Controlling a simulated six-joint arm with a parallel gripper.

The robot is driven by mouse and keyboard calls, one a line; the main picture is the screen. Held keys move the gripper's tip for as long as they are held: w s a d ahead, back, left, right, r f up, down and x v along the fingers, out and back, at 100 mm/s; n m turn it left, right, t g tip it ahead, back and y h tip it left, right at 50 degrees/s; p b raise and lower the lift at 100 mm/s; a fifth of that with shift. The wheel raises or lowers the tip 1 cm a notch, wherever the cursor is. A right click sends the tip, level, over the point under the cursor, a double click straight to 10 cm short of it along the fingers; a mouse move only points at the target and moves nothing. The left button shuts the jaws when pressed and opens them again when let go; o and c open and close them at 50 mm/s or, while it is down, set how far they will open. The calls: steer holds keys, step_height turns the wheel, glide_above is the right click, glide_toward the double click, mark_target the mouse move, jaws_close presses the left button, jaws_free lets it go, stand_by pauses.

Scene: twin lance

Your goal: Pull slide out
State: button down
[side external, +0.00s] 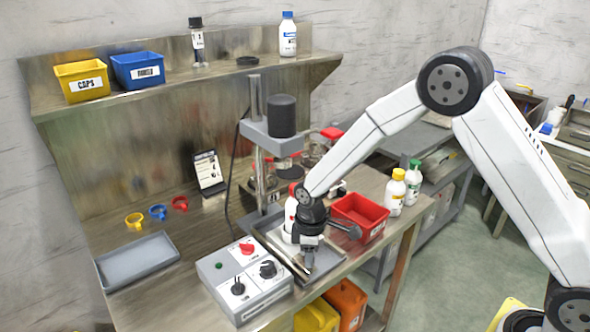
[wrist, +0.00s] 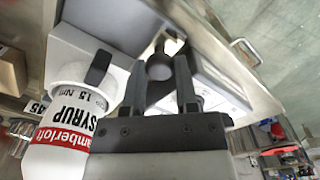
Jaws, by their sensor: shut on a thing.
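My gripper (side external: 309,268) points down over the metal tray (side external: 274,238) at the foot of the press stand. In the wrist view my gripper (wrist: 161,65) has its fingers on either side of a dark round knob (wrist: 160,69), which seems to be the slide's handle, and is shut on it. The pale slide (wrist: 218,88) shows partly behind the fingers. A white syrup bottle (wrist: 60,135) with a red label stands beside my gripper, at the left of the wrist view. My gripper hides much of the slide in the side view.
A red bin (side external: 360,217) stands close on the right, with two white bottles beyond. The press column (side external: 256,130) rises behind. Yellow and orange bins hang below the bench's front edge.

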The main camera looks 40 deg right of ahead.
steer(key=s, duration=0.6)
steer(key=shift+s, duration=0.4)
steer(key=shift+c, duration=1.9)
jaws_free()
steer(key=shift+w+r, duration=0.1)
step_height(320, 180, up, 8)
steer(key=shift+f, duration=0.2)
